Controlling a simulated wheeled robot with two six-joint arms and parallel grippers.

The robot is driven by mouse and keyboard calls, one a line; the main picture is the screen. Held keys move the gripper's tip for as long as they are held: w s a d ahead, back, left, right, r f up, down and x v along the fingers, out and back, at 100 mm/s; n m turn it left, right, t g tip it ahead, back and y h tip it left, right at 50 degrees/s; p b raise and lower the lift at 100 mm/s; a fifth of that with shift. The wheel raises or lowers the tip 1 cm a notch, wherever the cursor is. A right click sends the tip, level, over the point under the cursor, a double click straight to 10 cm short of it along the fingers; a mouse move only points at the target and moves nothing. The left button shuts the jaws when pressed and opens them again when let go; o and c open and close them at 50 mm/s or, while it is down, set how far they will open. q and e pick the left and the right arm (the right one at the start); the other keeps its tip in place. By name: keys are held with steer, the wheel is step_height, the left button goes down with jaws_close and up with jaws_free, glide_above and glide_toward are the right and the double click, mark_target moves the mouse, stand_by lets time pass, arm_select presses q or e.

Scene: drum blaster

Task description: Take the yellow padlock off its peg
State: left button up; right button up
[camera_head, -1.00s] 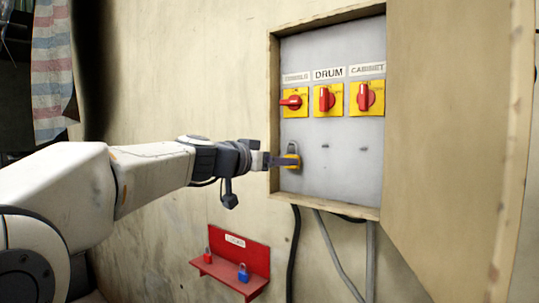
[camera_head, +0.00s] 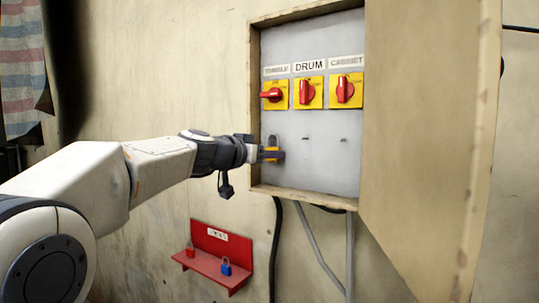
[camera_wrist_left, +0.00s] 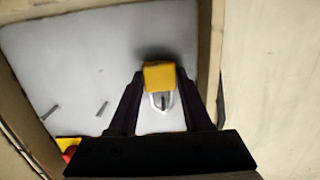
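The yellow padlock (camera_head: 273,156) hangs with its shackle up at the left of the grey panel, below the leftmost switch. My left gripper (camera_head: 266,155) reaches it from the left. In the left wrist view the padlock's yellow body (camera_wrist_left: 159,76) lies between the fingertips of my left gripper (camera_wrist_left: 160,80), which look closed against its sides. Its metal shackle (camera_wrist_left: 161,101) shows below the body in that view. The peg at the shackle is too blurred to make out. My right gripper is in neither view.
Two bare pegs (camera_head: 305,138) sit right of the padlock. Red switches on yellow plates (camera_head: 308,92) are above. The open cabinet door (camera_head: 425,130) stands at the right. A red shelf (camera_head: 215,265) below holds a red padlock (camera_head: 190,250) and a blue padlock (camera_head: 226,267).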

arm_select(q)
steer(key=shift+r+p, duration=0.3)
steer(key=shift+r, duration=0.4)
steer(key=shift+c, duration=0.2)
steer(key=shift+s+a+f+b, duration=0.1)
steer(key=shift+s+a+b, duration=0.1)
steer(key=shift+b, duration=0.15)
steer(key=f+b+v, duration=0.1)
steer(key=b+v, duration=0.6)
steer(key=v, duration=0.4)
steer(key=shift+s, duration=0.2)
steer(key=shift+a, duration=0.15)
steer(key=p+x, duration=0.2)
steer(key=x, duration=0.1)
steer(key=r+p+x, duration=0.1)
steer(key=p+x, duration=0.1)
steer(key=x, duration=0.1)
steer(key=p+x, duration=0.2)
steer(key=x, duration=0.2)
steer(key=shift+w+r+p, duration=0.1)
steer(key=shift+r+p, duration=0.1)
steer(key=shift+p, duration=0.15)
steer(key=shift+w+d+f, duration=0.15)
steer(key=shift+w+d, duration=0.25)
steer(key=shift+w, duration=0.1)
